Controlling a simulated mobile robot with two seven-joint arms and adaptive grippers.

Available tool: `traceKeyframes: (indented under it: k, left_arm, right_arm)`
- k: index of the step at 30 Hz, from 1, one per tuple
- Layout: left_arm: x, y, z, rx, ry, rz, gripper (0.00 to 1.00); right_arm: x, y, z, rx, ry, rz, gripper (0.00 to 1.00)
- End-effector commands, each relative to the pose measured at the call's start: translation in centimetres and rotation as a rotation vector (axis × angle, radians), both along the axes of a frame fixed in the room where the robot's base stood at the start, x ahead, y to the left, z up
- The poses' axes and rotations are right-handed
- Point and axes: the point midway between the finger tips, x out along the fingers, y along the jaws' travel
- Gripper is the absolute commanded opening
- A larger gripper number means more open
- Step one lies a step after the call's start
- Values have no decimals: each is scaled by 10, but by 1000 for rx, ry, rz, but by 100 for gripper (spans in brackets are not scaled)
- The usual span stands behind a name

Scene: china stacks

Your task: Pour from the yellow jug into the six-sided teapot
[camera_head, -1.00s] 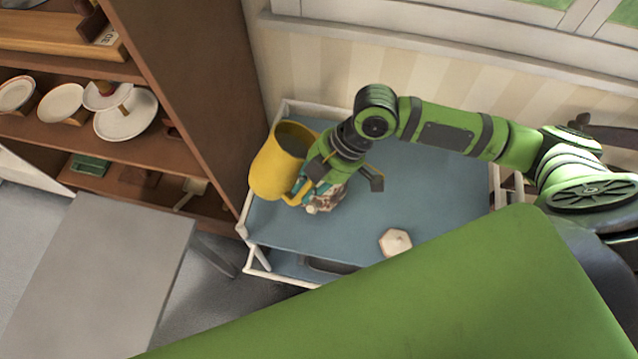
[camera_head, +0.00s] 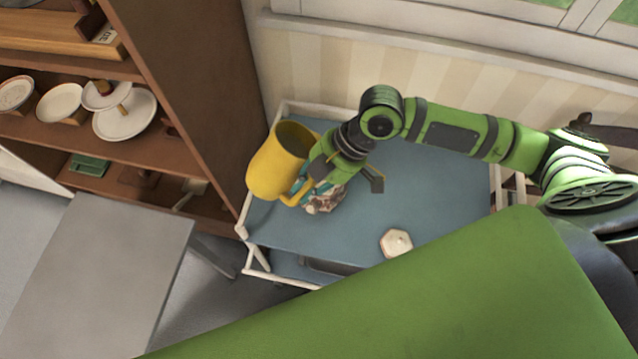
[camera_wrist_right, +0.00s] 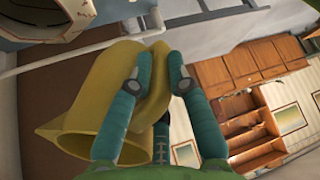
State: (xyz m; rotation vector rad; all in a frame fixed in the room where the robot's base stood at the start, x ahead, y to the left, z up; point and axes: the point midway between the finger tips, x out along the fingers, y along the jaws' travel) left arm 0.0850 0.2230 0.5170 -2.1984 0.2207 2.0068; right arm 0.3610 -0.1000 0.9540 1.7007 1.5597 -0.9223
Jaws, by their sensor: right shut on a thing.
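The yellow jug (camera_head: 270,170) is held up over the left end of the blue-topped cart, tilted, its dark mouth facing up in the head view. My right gripper (camera_head: 304,190) is shut on its handle. In the right wrist view the teal fingers (camera_wrist_right: 152,75) close on the handle, with the jug (camera_wrist_right: 85,110) to the left. A patterned pot (camera_head: 326,200), seemingly the six-sided teapot, stands on the cart under my right gripper, mostly hidden. A pale angular rim (camera_wrist_right: 62,32), probably the teapot's, shows at the wrist view's top left. My left gripper is out of view.
A pale six-sided lid (camera_head: 396,242) lies on the cart top (camera_head: 430,190), which is otherwise mostly clear. A white rail (camera_head: 245,215) edges the cart. A brown shelf unit (camera_head: 205,90) with dishes stands close on the left, and a grey table (camera_head: 100,270) at lower left.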

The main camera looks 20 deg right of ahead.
Motion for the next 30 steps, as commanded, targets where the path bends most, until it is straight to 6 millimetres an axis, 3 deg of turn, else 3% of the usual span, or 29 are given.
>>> traceKeyframes:
  k: [30]
  left_arm:
    - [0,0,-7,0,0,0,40]
  right_arm:
    - [2,2,0,57,-14,0,0]
